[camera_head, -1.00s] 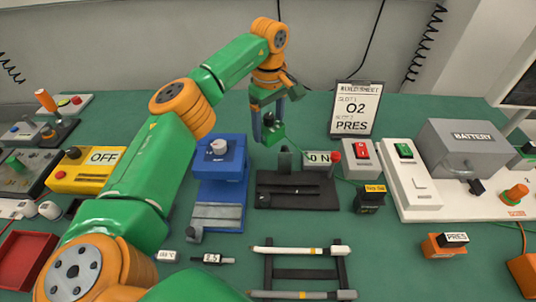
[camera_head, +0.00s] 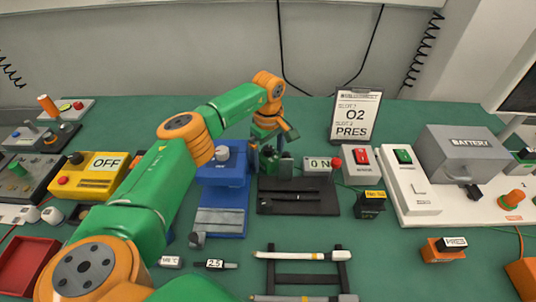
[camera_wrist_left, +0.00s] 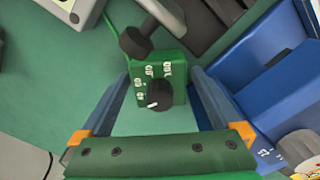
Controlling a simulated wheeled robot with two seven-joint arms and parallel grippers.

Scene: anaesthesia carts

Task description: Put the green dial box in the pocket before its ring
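The green dial box (camera_wrist_left: 165,92), with a black dial and white marks, stands on the green table in the left wrist view. My left gripper (camera_wrist_left: 158,78) is open, with one blue finger on each side of the box and gaps visible beside it. In the head view my left gripper (camera_head: 268,154) is low behind the black slotted base and right of the blue device; it hides most of the box. I cannot make out the pocket or its ring for certain. My right gripper is not in view.
A blue device (camera_head: 221,180) and a black slotted base (camera_head: 298,203) stand close to the gripper. A black post (camera_wrist_left: 136,42) rises beside the box. A grey ON box (camera_head: 318,167) is at right. The sign (camera_head: 355,117) stands behind. Free table lies at back left.

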